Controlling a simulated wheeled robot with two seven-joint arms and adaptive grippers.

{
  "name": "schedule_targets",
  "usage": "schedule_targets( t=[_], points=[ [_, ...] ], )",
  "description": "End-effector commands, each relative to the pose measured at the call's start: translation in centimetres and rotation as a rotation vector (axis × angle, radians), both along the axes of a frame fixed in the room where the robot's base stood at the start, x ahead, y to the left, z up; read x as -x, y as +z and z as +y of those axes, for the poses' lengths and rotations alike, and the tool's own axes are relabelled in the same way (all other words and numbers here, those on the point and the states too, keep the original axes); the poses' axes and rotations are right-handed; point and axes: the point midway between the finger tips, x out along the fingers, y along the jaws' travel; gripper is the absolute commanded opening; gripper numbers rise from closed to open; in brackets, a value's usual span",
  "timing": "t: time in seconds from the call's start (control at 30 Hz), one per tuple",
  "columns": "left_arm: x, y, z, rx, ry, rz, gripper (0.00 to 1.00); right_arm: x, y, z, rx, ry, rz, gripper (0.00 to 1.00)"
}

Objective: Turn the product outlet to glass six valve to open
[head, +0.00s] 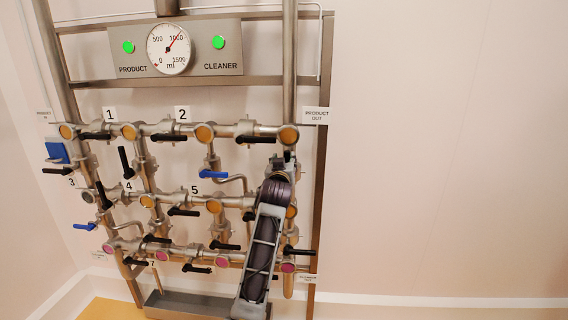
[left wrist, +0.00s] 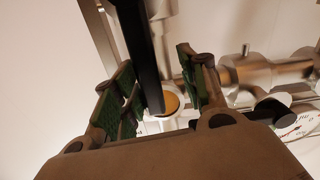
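My left gripper (head: 284,162) is at the right-hand vertical pipe of the rack, below the PRODUCT OUT label (head: 316,115). In the left wrist view, its two green-padded fingers (left wrist: 158,95) are apart. A long black valve handle (left wrist: 138,50) stands between them, with a gap visible on both sides. An orange-capped pipe joint (left wrist: 170,103) shows behind the handle. In the head view my gripper and arm hide most of this valve, so its setting is hard to tell. My right gripper is not in view.
Several black lever handles, such as one by label 1 (head: 96,136), and blue levers (head: 213,174) sit on the pipes to the left. A gauge panel (head: 118,68) with two green lights is above. A steel trough (head: 190,304) is below. The wall at right is clear.

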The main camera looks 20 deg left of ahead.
Motion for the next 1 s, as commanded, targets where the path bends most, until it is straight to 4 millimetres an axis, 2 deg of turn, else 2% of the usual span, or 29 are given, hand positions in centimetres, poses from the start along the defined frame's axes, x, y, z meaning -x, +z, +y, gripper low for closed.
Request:
schedule_targets(
  t=[0.7,1.0],
  points=[
    [6.0,-0.1,-1.8,0.000,0.001,0.001,0.41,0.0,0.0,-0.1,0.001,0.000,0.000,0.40],
    [6.8,-0.1,-1.9,-0.001,0.002,0.001,0.41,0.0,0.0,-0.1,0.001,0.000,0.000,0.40]
  ],
)
